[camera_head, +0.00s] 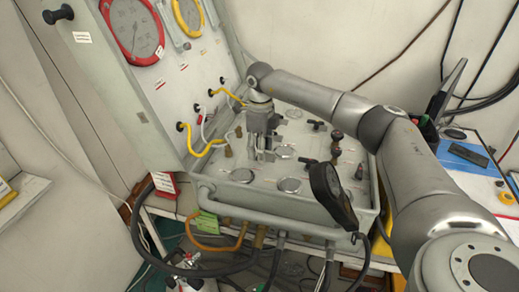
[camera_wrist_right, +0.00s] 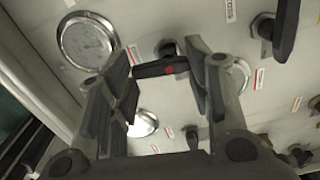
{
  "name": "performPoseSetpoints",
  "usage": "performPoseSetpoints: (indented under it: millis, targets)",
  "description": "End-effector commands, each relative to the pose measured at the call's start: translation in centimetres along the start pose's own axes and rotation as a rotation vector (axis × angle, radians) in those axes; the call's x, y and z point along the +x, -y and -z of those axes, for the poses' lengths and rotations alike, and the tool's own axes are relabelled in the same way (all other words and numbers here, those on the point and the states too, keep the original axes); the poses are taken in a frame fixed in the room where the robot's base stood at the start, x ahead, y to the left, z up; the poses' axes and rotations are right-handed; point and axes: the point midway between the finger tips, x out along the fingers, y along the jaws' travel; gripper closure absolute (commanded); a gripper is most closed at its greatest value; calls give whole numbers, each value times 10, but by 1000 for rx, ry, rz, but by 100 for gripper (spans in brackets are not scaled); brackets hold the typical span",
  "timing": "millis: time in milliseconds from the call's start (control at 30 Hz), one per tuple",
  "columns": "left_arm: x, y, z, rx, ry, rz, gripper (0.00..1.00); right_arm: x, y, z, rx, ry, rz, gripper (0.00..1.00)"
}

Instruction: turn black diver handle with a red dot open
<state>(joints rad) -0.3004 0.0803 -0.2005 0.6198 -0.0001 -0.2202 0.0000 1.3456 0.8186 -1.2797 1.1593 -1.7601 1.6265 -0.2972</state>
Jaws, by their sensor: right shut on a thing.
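The black handle with a red dot (camera_wrist_right: 160,69) shows in the right wrist view, lying crosswise between the fingertips of my right gripper (camera_wrist_right: 158,66). The red dot faces the camera near the handle's right part. The right finger touches or overlaps the handle's right end, and the left finger is at its left end. In the head view my right gripper (camera_head: 262,155) points down at the grey panel's (camera_head: 215,185) flat top, and it hides the handle there. My left gripper is in neither view.
Other black handles (camera_head: 316,125) and round gauges (camera_head: 289,185) sit close around on the panel. Yellow hoses (camera_head: 203,151) run to the left, near the upright panel with a red-rimmed gauge (camera_head: 135,29).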

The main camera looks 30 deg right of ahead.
Motion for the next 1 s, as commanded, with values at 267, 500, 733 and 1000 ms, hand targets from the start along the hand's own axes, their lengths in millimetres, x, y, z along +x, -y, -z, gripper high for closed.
performPoseSetpoints:
  millis: [267, 500, 733, 1000]
  targets:
    - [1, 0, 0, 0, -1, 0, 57, -1, 5, 3, -39, -1, 9, 78]
    - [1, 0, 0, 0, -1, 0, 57, -2, 5, 2, -42, 2, 10, 78]
    - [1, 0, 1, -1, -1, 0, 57, -3, 5, 2, -41, 4, 10, 42]
    - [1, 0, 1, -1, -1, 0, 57, -2, 3, 1, -45, 4, 7, 23]
